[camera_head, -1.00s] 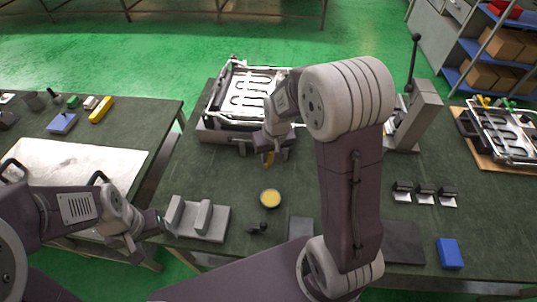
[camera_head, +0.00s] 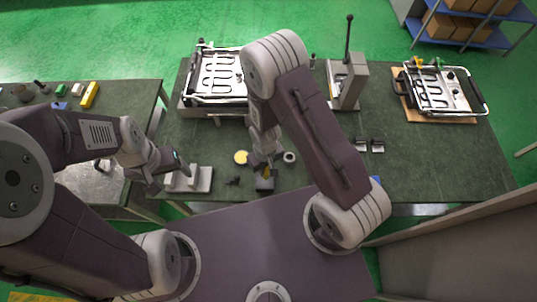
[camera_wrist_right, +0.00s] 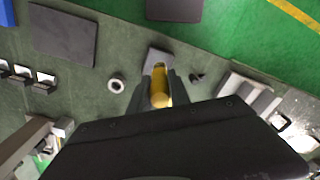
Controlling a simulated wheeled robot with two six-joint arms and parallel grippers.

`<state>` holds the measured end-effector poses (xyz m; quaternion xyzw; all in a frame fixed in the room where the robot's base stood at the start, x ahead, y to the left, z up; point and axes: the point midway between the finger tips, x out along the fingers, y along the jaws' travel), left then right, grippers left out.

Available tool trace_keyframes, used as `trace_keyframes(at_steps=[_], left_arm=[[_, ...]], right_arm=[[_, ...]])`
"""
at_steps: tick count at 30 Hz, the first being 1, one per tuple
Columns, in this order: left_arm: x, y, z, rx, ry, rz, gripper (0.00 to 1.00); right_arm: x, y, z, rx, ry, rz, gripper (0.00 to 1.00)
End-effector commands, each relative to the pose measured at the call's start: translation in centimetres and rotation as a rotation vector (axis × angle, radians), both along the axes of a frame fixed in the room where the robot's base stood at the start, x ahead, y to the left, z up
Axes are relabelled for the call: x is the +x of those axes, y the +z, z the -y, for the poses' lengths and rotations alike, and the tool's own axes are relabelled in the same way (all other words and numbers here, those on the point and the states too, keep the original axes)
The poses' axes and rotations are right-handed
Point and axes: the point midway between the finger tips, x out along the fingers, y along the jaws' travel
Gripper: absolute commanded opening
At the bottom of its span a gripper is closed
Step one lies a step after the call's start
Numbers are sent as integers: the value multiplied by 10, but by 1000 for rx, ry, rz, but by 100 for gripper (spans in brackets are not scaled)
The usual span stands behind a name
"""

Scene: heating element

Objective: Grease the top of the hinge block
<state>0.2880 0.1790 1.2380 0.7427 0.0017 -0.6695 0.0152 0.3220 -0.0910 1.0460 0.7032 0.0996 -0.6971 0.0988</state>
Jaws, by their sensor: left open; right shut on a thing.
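My right gripper (camera_head: 264,168) is shut on a yellow-handled tool, and the yellow handle (camera_wrist_right: 160,88) shows between its fingers in the right wrist view. The tool's lower end is hidden. Under it is a small grey block (camera_head: 265,185), also seen in the wrist view (camera_wrist_right: 157,60); I cannot tell whether it is the hinge block or whether the tool touches it. A round tin with yellow content (camera_head: 241,157), which looks like grease, stands just left of the right gripper. My left gripper (camera_head: 168,174) is open and empty, beside a grey stepped fixture (camera_head: 196,180).
A pale ring (camera_head: 289,157) and a small black part (camera_head: 233,181) lie near the right gripper. Behind stand a framed heating-element tray (camera_head: 217,75) and a lever press (camera_head: 345,80). Another framed unit (camera_head: 440,90) is at right. The table's right front is mostly clear.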

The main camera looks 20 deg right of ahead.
Motion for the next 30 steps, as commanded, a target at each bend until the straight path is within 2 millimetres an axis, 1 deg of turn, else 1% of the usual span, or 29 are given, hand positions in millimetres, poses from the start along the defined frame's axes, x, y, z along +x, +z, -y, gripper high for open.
trace_keyframes(at_steps=[1,11,14,21,23,25,30], left_arm=[[0,-3,0,0,0,-1,76],[-1,-6,0,0,0,-2,76],[-1,-14,0,0,0,-2,76],[-1,-46,0,0,0,-2,76],[-1,-52,0,0,0,-2,76],[-1,-55,0,0,0,-2,76],[-1,-52,0,0,0,-1,76]], right_arm=[[0,-2,1,-1,-4,-2,0],[1,-5,0,-3,-2,-7,0],[1,-13,0,-3,-2,-7,0],[1,-46,0,-3,-2,-7,0],[1,-52,0,-3,-2,-7,0],[1,-55,0,-3,-2,-7,0],[1,-52,0,-3,-2,-7,0]])
